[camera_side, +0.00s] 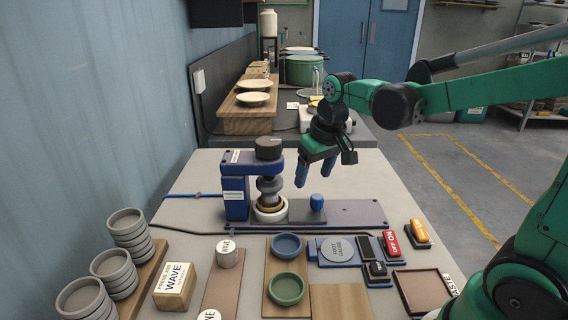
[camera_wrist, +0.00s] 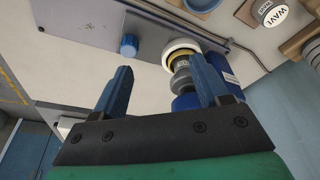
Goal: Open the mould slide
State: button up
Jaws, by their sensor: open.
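The mould slide is a dark grey plate (camera_side: 301,213) with an upright blue knob (camera_side: 316,200) on the base of the blue press (camera_side: 237,190). A pale round mould (camera_side: 270,212) sits directly under the press's dark stacked head (camera_side: 269,185). My gripper (camera_side: 314,176) is open and empty, pointing down, above and a little behind the knob. In the wrist view the knob (camera_wrist: 129,45) shows beyond the left fingertip, apart from both fingers. The mould rim (camera_wrist: 181,45) and press head show beyond and partly behind the right finger.
The press column stands left of my gripper. In front are a blue dish (camera_side: 287,245), a green dish (camera_side: 286,289), a test-piece pad (camera_side: 338,250) and a red button box (camera_side: 391,244). Stacked grey bowls (camera_side: 128,231) stand at left. The table right of the knob is clear.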

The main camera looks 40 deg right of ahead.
aim_at(318, 196)
jog(key=w+d+f+g, duration=0.1)
jog(key=d, duration=0.1)
jog(key=w+d+f+m, duration=0.1)
jog(key=f, duration=0.1)
jog(key=w+d+f+g, duration=0.1)
jog(key=d, duration=0.1)
jog(key=shift+w+d+f+g, duration=0.2)
jog(key=shift+d+f+g, duration=0.1)
jog(key=shift+f, duration=0.05)
jog(key=shift+w+d+f+m+y, duration=0.15)
jog(key=shift+d+f+m+y, duration=0.15)
jog(key=shift+f, duration=2.9)
grip_shut()
